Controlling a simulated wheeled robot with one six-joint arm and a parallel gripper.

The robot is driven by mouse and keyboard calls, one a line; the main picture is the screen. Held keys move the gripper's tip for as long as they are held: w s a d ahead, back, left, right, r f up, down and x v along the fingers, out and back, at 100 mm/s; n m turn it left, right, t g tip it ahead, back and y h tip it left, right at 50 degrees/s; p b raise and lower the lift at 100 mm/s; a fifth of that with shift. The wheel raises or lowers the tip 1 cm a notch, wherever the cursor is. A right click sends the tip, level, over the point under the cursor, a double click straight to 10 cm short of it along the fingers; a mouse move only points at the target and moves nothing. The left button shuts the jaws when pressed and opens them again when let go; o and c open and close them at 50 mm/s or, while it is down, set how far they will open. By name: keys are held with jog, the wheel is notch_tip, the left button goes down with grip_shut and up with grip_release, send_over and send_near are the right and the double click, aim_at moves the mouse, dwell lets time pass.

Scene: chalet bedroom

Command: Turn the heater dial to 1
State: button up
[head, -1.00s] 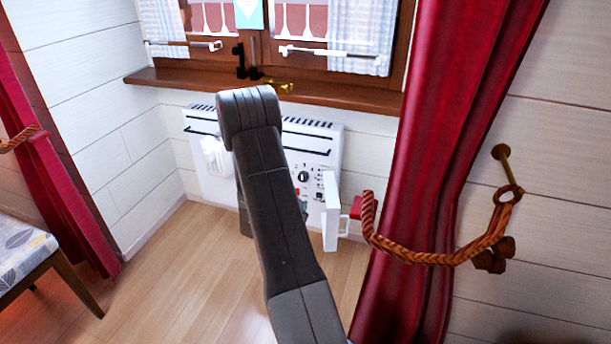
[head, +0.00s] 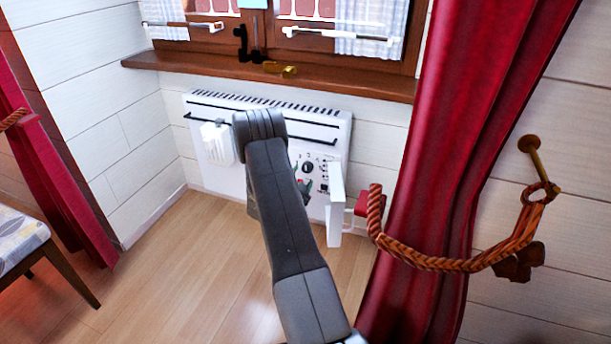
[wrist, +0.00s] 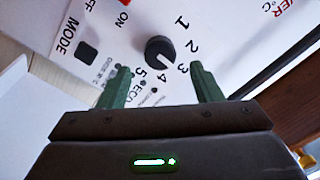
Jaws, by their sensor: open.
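The white wall heater (head: 320,110) hangs under the window. Its black round dial (head: 307,166) sits on the right part of its front, and in the wrist view the dial (wrist: 159,51) is close up with the numbers 1 to 5 around its right and lower side. A pale mark on the knob appears to face the 3–4 side; its exact setting is hard to tell. My gripper (wrist: 160,72) is open, its green fingers apart on either side just below the knob, not visibly touching it. In the head view one green finger (head: 304,187) shows just below the dial.
An open white flap (head: 335,205) sticks out at the heater's right, beside a red curtain (head: 440,150) with a rope tie (head: 440,264). A white box (head: 217,142) hangs on the heater's left. A wooden sill (head: 200,71) runs above.

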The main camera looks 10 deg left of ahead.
aim_at(307, 169)
jog(key=shift+w+d+b, duration=0.2)
jog(key=shift+w+b, duration=0.05)
jog(key=shift+w, duration=0.9)
jog(key=shift+w+d+b, duration=0.15)
jog(key=shift+w+b, duration=0.05)
jog(key=shift+w, duration=0.9)
jog(key=shift+c, duration=0.2)
jog(key=c, duration=1)
